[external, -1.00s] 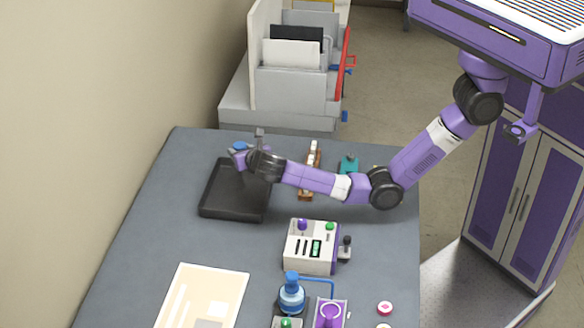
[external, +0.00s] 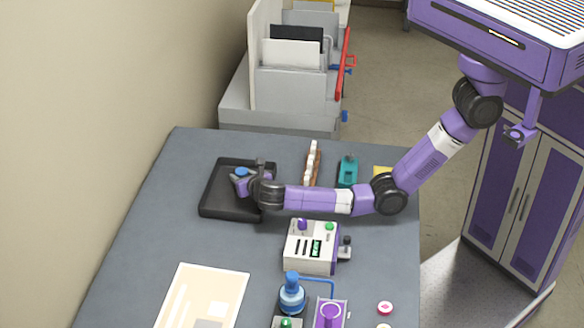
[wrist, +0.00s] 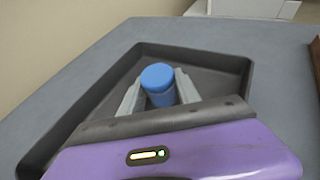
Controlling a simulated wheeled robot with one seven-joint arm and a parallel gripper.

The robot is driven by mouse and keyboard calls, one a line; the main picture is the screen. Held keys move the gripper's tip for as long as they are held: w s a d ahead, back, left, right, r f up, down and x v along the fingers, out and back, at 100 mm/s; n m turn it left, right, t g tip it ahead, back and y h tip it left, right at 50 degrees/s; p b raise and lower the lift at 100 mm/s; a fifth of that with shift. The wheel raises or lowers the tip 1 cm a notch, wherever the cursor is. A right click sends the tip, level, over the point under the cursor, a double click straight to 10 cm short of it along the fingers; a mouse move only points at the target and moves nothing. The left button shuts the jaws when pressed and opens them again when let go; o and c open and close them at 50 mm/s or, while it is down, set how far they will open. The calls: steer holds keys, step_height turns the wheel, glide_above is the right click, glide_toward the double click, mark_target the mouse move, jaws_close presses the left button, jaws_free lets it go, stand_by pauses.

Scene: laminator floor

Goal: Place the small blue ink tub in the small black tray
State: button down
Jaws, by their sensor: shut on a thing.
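The small blue ink tub (wrist: 158,78) is a short blue cylinder with a round lid. My gripper (wrist: 158,95) is shut on it, one grey finger on each side. In the external view the tub (external: 241,171) shows at the tip of my gripper (external: 242,180), over the black tray (external: 222,208). In the wrist view the tray (wrist: 215,58) surrounds the tub, with its raised rim on the far and left sides. The tub looks upright. I cannot tell whether its bottom touches the tray floor; the fingers and wrist hide its lower part.
A white rack of long shape (external: 312,165) and a teal device (external: 347,172) lie right of the tray. A control box (external: 311,247) and a blue bottle (external: 291,294) stand nearer the front. A cream sheet (external: 203,295) lies front left. The table left of the tray is clear.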

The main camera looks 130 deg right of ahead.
steer(key=c, duration=0.9)
jaws_free()
steer(key=shift+f, duration=0.1)
steer(key=shift+o, duration=0.2)
steer(key=shift+a+r, duration=0.1)
steer(key=shift+r, duration=0.15)
steer(key=p+v, duration=0.9)
steer(key=v, duration=0.2)
steer(key=shift+r+p, duration=0.1)
steer(key=shift+p, duration=0.2)
steer(key=shift+a, duration=0.35)
